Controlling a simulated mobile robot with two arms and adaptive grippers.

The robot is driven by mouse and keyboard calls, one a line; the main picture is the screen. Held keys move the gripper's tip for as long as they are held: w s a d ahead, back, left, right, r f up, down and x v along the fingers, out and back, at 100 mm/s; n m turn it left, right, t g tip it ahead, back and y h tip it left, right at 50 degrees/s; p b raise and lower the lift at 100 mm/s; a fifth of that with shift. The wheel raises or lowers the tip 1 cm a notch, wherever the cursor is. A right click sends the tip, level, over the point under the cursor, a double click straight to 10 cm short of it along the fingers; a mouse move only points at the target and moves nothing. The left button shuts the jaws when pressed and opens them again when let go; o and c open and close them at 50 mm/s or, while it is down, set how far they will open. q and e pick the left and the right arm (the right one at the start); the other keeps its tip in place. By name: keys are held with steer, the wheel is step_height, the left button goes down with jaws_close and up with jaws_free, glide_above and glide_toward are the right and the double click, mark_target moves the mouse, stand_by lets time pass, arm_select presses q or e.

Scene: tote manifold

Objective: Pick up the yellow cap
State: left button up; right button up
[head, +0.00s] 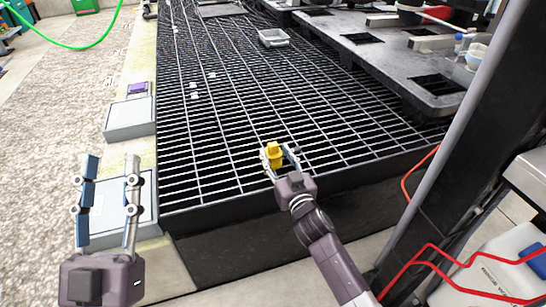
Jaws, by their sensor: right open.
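The yellow cap (273,153) is on or just above the black grating, near the grating's front edge. My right gripper (280,155) is open, with its fingers to either side of the cap from this view. I cannot tell whether a finger touches the cap. The cap's lower part is partly hidden by the gripper. My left gripper (109,163) is open and empty at the lower left, over a grey block beside the grating.
The black grating (215,125) has a raised front edge. A grey post (455,135) rises at the right. A purple item (137,88) lies left.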

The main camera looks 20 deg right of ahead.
steer(key=w, duration=0.2)
steer(key=shift+w, duration=0.4)
arm_select(q)
steer(key=s+r+t, duration=0.1)
steer(key=s+r+t+h, duration=0.1)
steer(key=s+r, duration=0.1)
steer(key=shift+a, duration=0.2)
arm_select(e)
jaws_close()
